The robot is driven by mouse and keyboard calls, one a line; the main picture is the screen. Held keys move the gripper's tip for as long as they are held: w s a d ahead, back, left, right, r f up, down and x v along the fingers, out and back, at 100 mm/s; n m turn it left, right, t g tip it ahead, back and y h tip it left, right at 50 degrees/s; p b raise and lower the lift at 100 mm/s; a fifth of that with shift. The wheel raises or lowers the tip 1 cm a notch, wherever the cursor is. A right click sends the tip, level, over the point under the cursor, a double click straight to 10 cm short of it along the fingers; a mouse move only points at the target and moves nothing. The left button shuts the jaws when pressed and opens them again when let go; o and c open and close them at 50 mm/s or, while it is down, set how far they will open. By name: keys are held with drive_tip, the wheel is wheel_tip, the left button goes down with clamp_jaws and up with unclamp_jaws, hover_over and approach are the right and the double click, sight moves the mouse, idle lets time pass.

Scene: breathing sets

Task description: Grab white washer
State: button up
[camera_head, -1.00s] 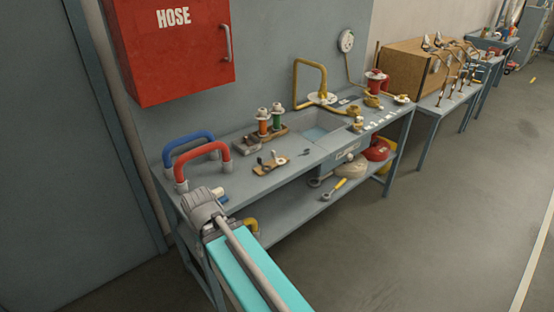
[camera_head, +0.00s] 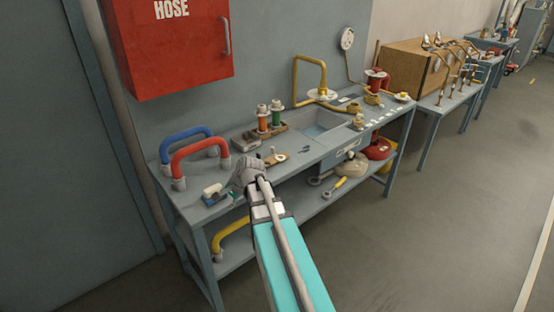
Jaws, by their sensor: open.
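A small whitish ring that looks like the washer (camera_head: 281,158) lies on a small wooden board (camera_head: 270,160) on the workbench, right of the middle front edge. Other small pale parts are too small to tell apart. My gripper (camera_head: 246,176) is at the bench's front edge, just left of and nearer than the board. It is open; its fingertips are mostly hidden by my wrist and arm. It is apart from the ring.
A lower shelf holds a yellow handle (camera_head: 232,232).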

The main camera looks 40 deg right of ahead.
drive_tip(key=w+d+m+t, duration=0.1)
drive_tip(key=d+m, duration=0.2)
drive_tip(key=d, duration=0.2)
drive_tip(key=w+d+r+m+t+b, duration=0.1)
drive_tip(key=w+d+m, duration=0.1)
drive_tip(key=d, duration=0.3)
drive_tip(key=w+d+m+t+b, duration=0.1)
drive_tip(key=w+d+m+t, duration=0.1)
drive_tip(key=d+m, duration=0.2)
drive_tip(key=shift+w+d+r+m, duration=0.15)
drive_tip(key=shift+w+d+m, duration=0.05)
drive_tip(key=shift+d+m, duration=0.2)
drive_tip(key=d+r+m+t+h, duration=0.1)
drive_tip(key=d+m, duration=0.2)
drive_tip(key=d, duration=0.3)
drive_tip(key=d+m+t+h+b, duration=0.1)
drive_tip(key=d+m+t, duration=0.1)
drive_tip(key=d+m, duration=0.2)
drive_tip(key=d+r+m+t+b, duration=0.1)
drive_tip(key=d+m, duration=0.3)
drive_tip(key=d, duration=0.4)
drive_tip(key=shift+s+r+h, duration=0.15)
drive_tip(key=shift+r+h, duration=0.2)
drive_tip(key=shift+h, duration=0.05)
drive_tip(key=b, duration=0.4)
approach(274, 149)
drive_tip(key=x, duration=0.4)
drive_tip(key=shift+f, duration=0.35)
drive_tip(key=shift+w+a+f, duration=0.1)
drive_tip(key=shift+w, duration=0.55)
